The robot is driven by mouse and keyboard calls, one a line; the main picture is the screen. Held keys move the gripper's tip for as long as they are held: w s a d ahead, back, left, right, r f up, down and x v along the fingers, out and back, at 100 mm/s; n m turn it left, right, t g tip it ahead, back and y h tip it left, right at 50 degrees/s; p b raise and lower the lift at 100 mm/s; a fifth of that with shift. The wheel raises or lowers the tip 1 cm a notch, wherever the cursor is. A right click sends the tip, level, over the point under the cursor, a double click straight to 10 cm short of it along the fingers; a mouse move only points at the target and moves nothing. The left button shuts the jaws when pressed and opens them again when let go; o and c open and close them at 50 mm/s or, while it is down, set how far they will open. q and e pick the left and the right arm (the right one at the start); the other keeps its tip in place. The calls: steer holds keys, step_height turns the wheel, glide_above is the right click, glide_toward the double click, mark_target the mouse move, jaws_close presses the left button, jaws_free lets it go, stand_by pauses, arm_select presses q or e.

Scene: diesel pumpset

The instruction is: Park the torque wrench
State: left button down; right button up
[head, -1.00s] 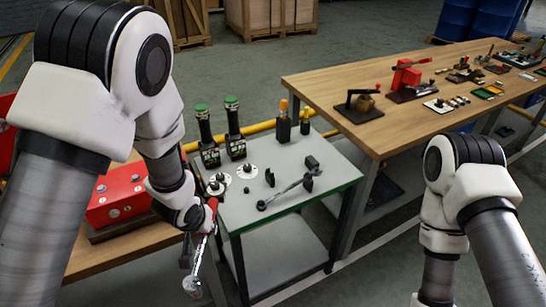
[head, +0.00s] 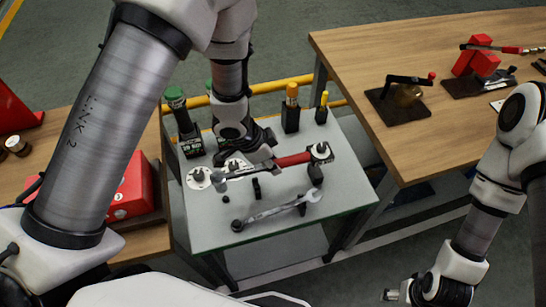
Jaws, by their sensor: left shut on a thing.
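The torque wrench (head: 294,160), with a red grip and a grey bar, is held roughly level above the small grey-topped table (head: 215,232). My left gripper (head: 268,163) is shut on it near its middle. The red part points right, ending at a round metal piece; the bar runs left towards the white discs (head: 198,178). I cannot tell whether it touches anything below. Two black upright supports, one near the middle (head: 257,188) and one at the right (head: 315,174), stand on the tabletop. My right gripper (head: 393,295) is low at the bottom right, away from the table; its jaws are unclear.
A grey spanner (head: 277,211) lies at the table's front. A green-topped black tool (head: 183,122) and yellow-topped black holders (head: 291,108) stand along the back. A red box (head: 132,190) is at the left. A wooden bench (head: 385,55) with tools is behind right.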

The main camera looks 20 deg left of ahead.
arm_select(q)
steer(key=shift+w+a, duration=0.15)
steer(key=shift+w, duration=0.15)
steer(key=shift+w+p, duration=0.1)
steer(key=shift+p, duration=0.35)
step_height(320, 180, down, 6)
steer(key=b, duration=0.4)
stand_by(0.5)
